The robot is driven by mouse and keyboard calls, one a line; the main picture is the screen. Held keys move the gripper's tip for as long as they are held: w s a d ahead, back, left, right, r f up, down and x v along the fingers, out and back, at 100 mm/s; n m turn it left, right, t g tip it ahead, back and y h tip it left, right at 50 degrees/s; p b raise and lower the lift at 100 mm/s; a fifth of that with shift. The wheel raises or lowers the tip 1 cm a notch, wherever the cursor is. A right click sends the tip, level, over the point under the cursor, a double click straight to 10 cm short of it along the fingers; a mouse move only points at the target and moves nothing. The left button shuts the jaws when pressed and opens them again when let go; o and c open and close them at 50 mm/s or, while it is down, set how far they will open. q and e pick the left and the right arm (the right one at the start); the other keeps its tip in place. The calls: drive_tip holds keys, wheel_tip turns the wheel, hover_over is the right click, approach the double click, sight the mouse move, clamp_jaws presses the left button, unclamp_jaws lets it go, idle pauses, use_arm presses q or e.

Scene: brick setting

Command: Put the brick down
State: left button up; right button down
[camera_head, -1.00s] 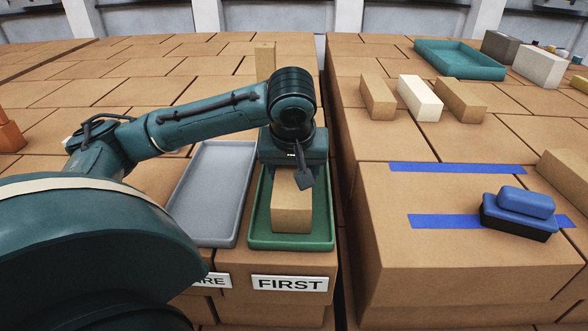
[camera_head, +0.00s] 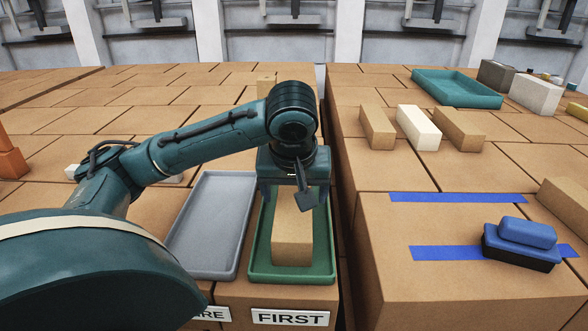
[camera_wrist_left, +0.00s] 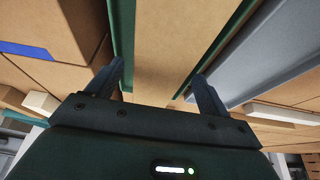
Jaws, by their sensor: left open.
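A tan brick (camera_head: 292,235) lies lengthwise in the green tray (camera_head: 263,274) marked FIRST. In the left wrist view the brick (camera_wrist_left: 178,45) runs between my fingers, with the green tray wall (camera_wrist_left: 123,25) beside it. My left gripper (camera_head: 293,195) is over the brick's far part, fingers pointing down. In the wrist view the left gripper (camera_wrist_left: 158,82) has its two fingers spread wide, one on each side of the brick, with gaps showing. My arm hides the brick's far end. My right gripper is not in view.
A grey tray (camera_head: 172,243) stands just left of the green one. A dark gap separates the two surfaces.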

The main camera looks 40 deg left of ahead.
sight(294, 204)
use_arm(q)
drive_tip(key=p+v, duration=0.2)
drive_tip(key=v, duration=0.3)
drive_tip(key=shift+r, duration=0.3)
drive_tip(key=shift+s+d+r, duration=0.1)
drive_tip(key=shift+s+r, duration=0.05)
drive_tip(key=shift+r, duration=0.2)
drive_tip(key=shift+s+d+r, duration=0.15)
drive_tip(key=shift+r, duration=0.1)
drive_tip(key=shift+s+d+r, duration=0.1)
drive_tip(key=shift+r, duration=0.35)
drive_tip(key=shift+s+d+r, duration=0.1)
drive_tip(key=shift+s+r, duration=0.1)
drive_tip(key=shift+r, duration=0.05)
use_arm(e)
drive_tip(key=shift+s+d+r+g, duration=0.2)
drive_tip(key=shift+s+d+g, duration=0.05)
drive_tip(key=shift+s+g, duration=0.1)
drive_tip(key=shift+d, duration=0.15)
